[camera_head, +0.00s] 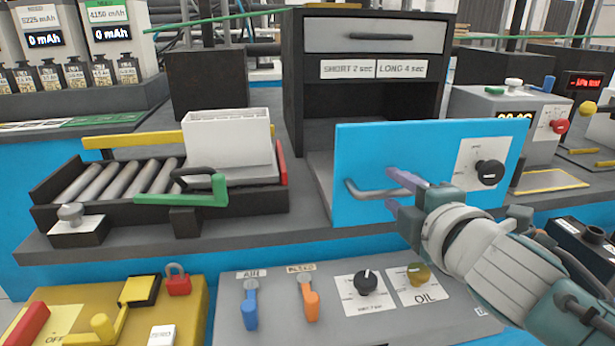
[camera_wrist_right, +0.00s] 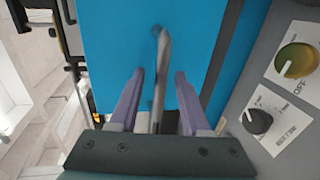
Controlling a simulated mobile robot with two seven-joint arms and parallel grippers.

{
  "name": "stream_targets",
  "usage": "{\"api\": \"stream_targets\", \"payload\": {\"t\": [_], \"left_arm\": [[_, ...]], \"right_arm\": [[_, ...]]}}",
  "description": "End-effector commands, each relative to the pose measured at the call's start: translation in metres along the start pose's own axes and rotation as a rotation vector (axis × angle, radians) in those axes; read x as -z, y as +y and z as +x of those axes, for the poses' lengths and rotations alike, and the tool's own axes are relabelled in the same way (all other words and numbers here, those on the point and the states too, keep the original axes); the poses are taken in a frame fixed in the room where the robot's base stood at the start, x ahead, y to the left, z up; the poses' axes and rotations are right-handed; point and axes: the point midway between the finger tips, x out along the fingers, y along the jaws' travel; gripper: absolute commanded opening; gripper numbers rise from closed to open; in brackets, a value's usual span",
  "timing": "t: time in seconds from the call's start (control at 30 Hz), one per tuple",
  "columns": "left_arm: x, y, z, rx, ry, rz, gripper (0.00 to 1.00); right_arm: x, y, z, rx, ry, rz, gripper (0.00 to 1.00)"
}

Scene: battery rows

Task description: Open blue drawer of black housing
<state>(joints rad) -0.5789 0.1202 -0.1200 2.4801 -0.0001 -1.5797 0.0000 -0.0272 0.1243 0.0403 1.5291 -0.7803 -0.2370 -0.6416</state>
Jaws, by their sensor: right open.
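The blue drawer (camera_head: 430,145) stands out from the lower opening of the black housing (camera_head: 296,80), and part of its grey side shows at the left. Its front carries a grey bar handle (camera_head: 368,192) and a black knob (camera_head: 489,172). My right gripper (camera_head: 398,192) is at the right part of the handle, with its purple fingers open. In the right wrist view the handle (camera_wrist_right: 160,75) runs between the two open fingers (camera_wrist_right: 156,100), with gaps on both sides. The blue front (camera_wrist_right: 110,40) lies just beyond. My left gripper is not in view.
A grey upper drawer (camera_head: 375,36) in the housing is closed. A roller tray (camera_head: 120,212) with a white block (camera_head: 228,135) stands left. Below is a grey panel (camera_head: 235,290) with levers and knobs. A grey box with a red button (camera_head: 559,126) stands right.

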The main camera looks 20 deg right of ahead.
Motion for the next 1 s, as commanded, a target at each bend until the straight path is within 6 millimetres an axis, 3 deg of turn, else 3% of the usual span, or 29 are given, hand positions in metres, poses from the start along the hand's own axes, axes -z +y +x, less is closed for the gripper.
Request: {"api": "stream_targets", "payload": {"t": [0.53, 0.7, 1.0], "left_arm": [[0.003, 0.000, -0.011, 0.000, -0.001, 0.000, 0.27], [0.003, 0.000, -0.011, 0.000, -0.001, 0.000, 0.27], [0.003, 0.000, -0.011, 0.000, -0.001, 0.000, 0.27]], "right_arm": [[0.000, -0.001, -0.086, 0.003, 0.000, 0.002, 0.47], [0.000, 0.000, -0.097, 0.001, 0.000, 0.001, 0.47], [0.000, 0.000, -0.098, 0.001, 0.000, 0.000, 0.47]]}}
